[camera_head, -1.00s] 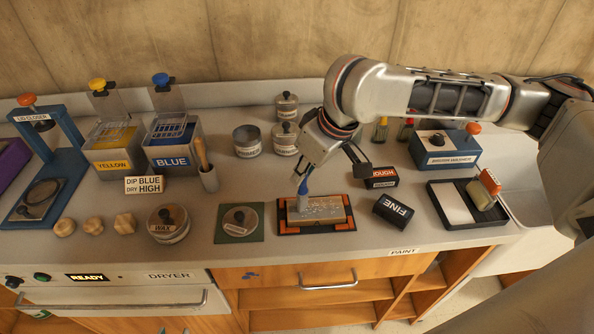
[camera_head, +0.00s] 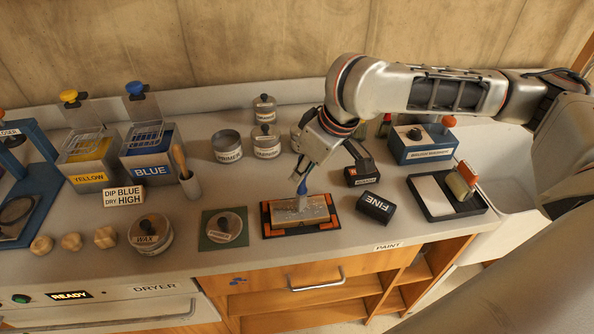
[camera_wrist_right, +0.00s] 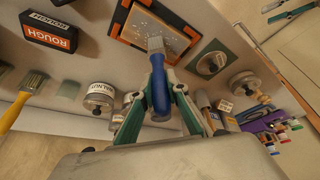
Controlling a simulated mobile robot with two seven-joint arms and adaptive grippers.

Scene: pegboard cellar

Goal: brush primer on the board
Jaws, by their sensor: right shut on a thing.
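The board (camera_head: 318,212) lies in a black holder with orange corners on the bench; its top looks pale and speckled. It also shows in the wrist view (camera_wrist_right: 140,28). My right gripper (camera_head: 305,170) is above the board, shut on a brush with a blue handle (camera_head: 302,187). In the wrist view the brush (camera_wrist_right: 160,95) points away between the fingers, its pale bristles over the board's edge area and seemingly touching it. An open tin labelled PRIMER (camera_head: 227,158) stands behind and left of the board. My left gripper is not in view.
A FINE block (camera_head: 375,207) and a ROUGH block (camera_head: 362,176) lie right of the board. A round lid on a green mat (camera_head: 225,227) lies left of it. Farther left are a WAX tin (camera_head: 151,236) and BLUE (camera_head: 152,172) and YELLOW baths (camera_head: 88,176).

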